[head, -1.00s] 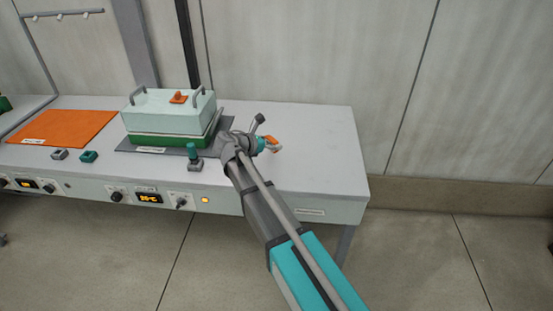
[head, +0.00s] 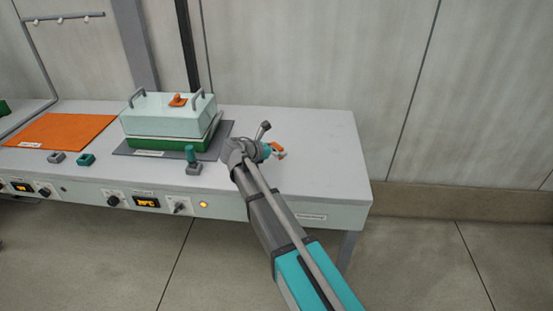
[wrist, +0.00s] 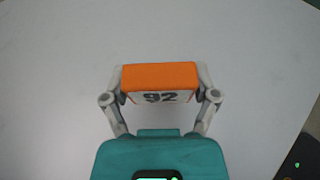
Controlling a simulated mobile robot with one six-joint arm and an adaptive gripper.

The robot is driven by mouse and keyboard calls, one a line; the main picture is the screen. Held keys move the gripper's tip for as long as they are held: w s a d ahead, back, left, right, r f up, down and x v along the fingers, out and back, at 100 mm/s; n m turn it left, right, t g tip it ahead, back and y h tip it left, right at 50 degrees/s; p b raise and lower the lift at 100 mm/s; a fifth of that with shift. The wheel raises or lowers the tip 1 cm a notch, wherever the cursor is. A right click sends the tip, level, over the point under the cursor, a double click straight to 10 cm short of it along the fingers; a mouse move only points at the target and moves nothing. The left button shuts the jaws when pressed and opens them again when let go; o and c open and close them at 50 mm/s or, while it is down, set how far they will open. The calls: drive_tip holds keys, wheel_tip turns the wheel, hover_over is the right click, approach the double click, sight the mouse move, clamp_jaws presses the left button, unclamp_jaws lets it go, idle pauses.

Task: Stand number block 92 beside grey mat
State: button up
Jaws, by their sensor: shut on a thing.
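The number block (wrist: 160,76) has an orange face and a pale side printed with 92. My gripper (wrist: 160,92) is shut on it, one finger at each end. In the head view the block (head: 276,148) shows small and partly hidden at the end of my arm, over the table right of the grey mat (head: 227,132). Whether it touches the table cannot be told. The grey mat lies flat under a pale box with a green lower part (head: 165,142).
The grey table (head: 325,165) is clear to the right of my gripper. A teal-topped lever switch (head: 192,158) stands at the mat's front edge. An orange mat (head: 60,131) lies at the left, with two small switch blocks in front. A wall stands behind the table.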

drive_tip(key=shift+f+b, duration=1.3)
drive_tip(key=shift+f, duration=0.25)
drive_tip(key=shift+f, duration=0.15)
drive_tip(key=o, duration=0.9)
drive_tip(key=shift+r, duration=0.2)
drive_tip(key=shift+s+a+r, duration=0.15)
drive_tip(key=p+v, duration=0.4)
drive_tip(key=v, duration=0.7)
drive_tip(key=shift+s+a+p, duration=0.15)
drive_tip(key=shift+s+p, duration=0.05)
drive_tip(key=shift+p, duration=0.1)
drive_tip(key=shift+s, duration=0.1)
